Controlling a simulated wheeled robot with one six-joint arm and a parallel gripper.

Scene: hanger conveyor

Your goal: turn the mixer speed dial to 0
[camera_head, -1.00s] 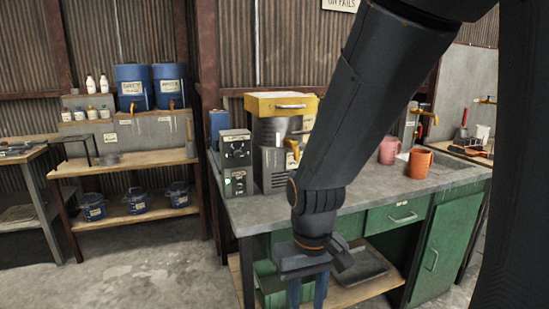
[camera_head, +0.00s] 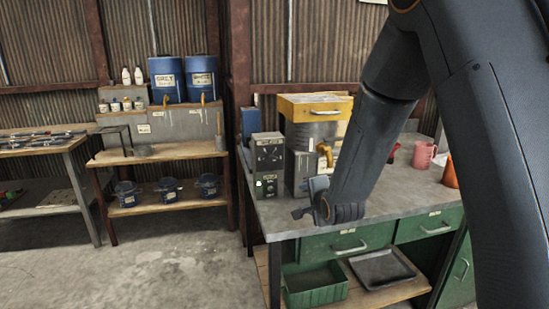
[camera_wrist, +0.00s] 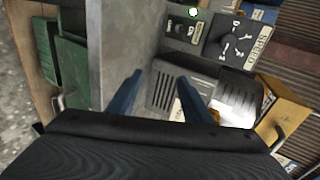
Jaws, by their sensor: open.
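The grey control box (camera_head: 268,155) stands on the workbench at the left of the mixer (camera_head: 316,106), which has a yellow top. In the wrist view the black speed dial (camera_wrist: 218,38) is at the upper right, with printed numbers around it and a SPEED label (camera_wrist: 259,45). I cannot tell for sure which number its pointer marks. My gripper (camera_wrist: 161,77) is open and empty, its two blue fingers apart from the dial. In the head view my gripper (camera_head: 312,200) is to the right of the control box, over the bench's front part.
A green light (camera_wrist: 192,12) glows on the lower panel beside the dial. A green bin (camera_head: 316,286) and a dark tray (camera_head: 382,268) sit on the lower shelf. Open floor lies left.

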